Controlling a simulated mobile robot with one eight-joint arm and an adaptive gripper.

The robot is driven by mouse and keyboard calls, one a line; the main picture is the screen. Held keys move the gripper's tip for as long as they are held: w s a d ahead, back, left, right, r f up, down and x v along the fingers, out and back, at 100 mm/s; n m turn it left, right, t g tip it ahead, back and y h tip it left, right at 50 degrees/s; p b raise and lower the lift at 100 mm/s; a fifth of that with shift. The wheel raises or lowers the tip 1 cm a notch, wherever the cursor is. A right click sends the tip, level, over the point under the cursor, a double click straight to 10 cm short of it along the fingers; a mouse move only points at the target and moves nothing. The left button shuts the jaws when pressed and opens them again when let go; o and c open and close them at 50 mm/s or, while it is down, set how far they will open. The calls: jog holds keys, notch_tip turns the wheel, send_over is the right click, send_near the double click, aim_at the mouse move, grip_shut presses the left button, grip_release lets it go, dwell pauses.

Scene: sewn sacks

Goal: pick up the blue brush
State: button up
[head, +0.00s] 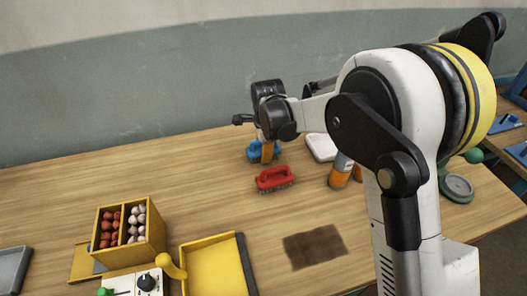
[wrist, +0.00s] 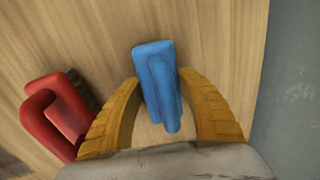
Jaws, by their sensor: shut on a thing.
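The blue brush (wrist: 155,75) is between the two yellow-brown fingers of my gripper (wrist: 160,90) in the wrist view. My gripper is shut on it, with the fingers on either side of its body. In the head view the blue brush (head: 254,154) shows at the back of the table, partly hidden behind my gripper (head: 267,152), which points down. Whether the brush touches the table is hard to tell.
A red brush (head: 274,178) lies just in front of the blue one; it also shows left of my gripper in the wrist view (wrist: 57,112). A white flat object (head: 321,147) and an orange-and-white thing (head: 341,171) stand to the right. A yellow tray (head: 217,267) and a divided box (head: 150,250) are nearer.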

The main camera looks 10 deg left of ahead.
jog(key=shift+r, duration=0.45)
jog(key=r, duration=0.1)
jog(key=r+p, duration=0.2)
jog(key=r, duration=0.1)
jog(key=shift+d, duration=0.3)
jog(key=d+r+p, duration=0.3)
jog(key=d+r, duration=0.3)
jog(key=d, duration=0.5)
jog(key=shift+o, duration=1.3)
jog(key=shift+c, duration=0.2)
